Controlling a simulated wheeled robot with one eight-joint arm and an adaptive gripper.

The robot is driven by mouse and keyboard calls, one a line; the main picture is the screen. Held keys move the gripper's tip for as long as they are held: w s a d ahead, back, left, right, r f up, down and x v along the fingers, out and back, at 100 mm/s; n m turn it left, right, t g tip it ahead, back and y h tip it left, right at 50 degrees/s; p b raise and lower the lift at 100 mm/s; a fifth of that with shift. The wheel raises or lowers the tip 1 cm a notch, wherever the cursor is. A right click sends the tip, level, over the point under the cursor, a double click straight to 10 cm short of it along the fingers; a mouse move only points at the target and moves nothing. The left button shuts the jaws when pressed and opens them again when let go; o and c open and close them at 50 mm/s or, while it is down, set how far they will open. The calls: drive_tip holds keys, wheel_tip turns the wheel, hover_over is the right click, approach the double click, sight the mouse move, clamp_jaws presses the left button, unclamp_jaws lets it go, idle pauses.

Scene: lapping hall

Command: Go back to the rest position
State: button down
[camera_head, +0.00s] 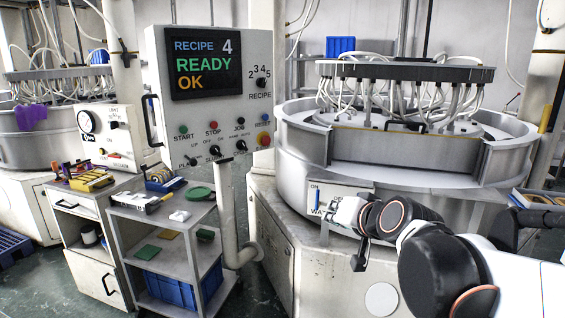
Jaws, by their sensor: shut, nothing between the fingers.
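My arm reaches in from the lower right, in front of the round lapping machine (300,150). My gripper (358,264) is small and dark here. It hangs below the white wrist, in front of the machine's pale lower housing, and is shut with nothing in it. A panel marked ON and WATER (328,190), with a blue handle (317,196), is just left of the wrist. The wrist covers part of its lettering.
A control panel (205,115) on a post reads RECIPE 4, READY, OK. A grey cart (135,215) with trays, cloths and a blue crate (168,290) stands at left. A white drawer cabinet (85,235) is beside it. Dark floor (262,300) shows between cart and machine.

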drive_tip(key=s+d+f+n+g+h, duration=0.1)
drive_tip(key=s+d+f, duration=0.1)
drive_tip(key=s, duration=0.6)
drive_tip(key=s+d+f+n+g+h, duration=0.1)
drive_tip(key=s+d+f+g, duration=0.1)
drive_tip(key=s+f, duration=0.3)
drive_tip(key=s+d+f+n+g+h, duration=0.1)
drive_tip(key=s+d+f, duration=0.3)
drive_tip(key=s, duration=0.6)
drive_tip(key=shift+s+d+g+h, duration=0.15)
drive_tip(key=shift+s+g+h, duration=0.2)
drive_tip(key=shift+g+h, duration=0.2)
